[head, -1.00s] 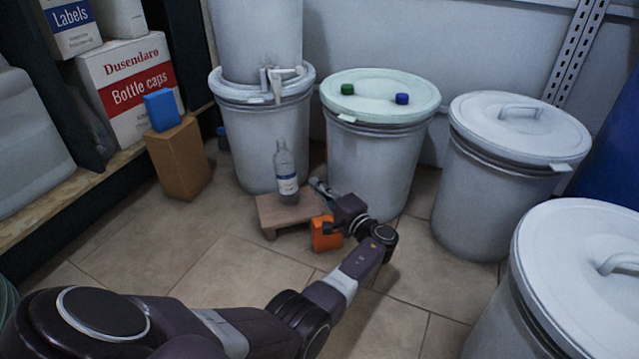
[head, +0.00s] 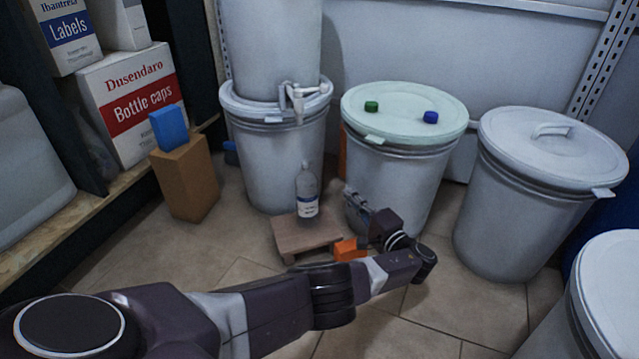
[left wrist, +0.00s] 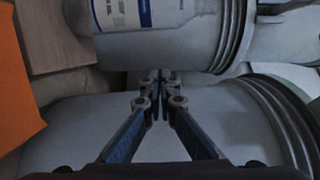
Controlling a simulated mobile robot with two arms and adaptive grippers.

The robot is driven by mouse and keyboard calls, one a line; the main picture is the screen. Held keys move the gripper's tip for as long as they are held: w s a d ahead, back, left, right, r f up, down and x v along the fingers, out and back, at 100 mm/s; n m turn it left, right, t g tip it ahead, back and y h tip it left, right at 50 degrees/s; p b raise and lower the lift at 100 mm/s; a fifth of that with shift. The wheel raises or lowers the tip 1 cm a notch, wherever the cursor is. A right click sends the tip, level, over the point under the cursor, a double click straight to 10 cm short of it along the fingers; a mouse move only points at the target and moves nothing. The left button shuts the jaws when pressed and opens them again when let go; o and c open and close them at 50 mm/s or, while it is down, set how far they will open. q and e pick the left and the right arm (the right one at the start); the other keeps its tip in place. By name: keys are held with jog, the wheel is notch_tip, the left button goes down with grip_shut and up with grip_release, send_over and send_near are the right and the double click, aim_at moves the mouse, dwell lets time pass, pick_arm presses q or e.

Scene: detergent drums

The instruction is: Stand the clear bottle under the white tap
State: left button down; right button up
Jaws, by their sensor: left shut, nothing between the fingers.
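The clear bottle (head: 307,196) with a white and blue label stands upright on a low wooden stand (head: 297,236). The white tap (head: 298,97) is on the upper drum, above the bottle. My left gripper (head: 350,197) is to the right of the bottle, apart from it, in front of the green-lidded drum. In the left wrist view its fingers (left wrist: 160,82) are closed together and empty. That view also shows the bottle (left wrist: 150,14) at the top, cropped. My right gripper is not in view.
An orange block (head: 348,250) is beside the stand, partly hidden by my left arm. The green-lidded drum (head: 400,175) stands close to the gripper. A brown box with a blue block (head: 168,127) is at left. Floor is clear between box and stand.

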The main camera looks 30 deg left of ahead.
aim_at(306, 194)
pick_arm(q)
jog(key=b+x, duration=0.5)
jog(key=x, duration=0.5)
jog(key=shift+s+d+f+p, duration=0.1)
jog(key=shift+s+p, duration=1.15)
jog(key=shift+s, duration=0.85)
jog(key=s+p, duration=0.2)
jog(key=p, duration=0.1)
jog(key=shift+s, duration=0.15)
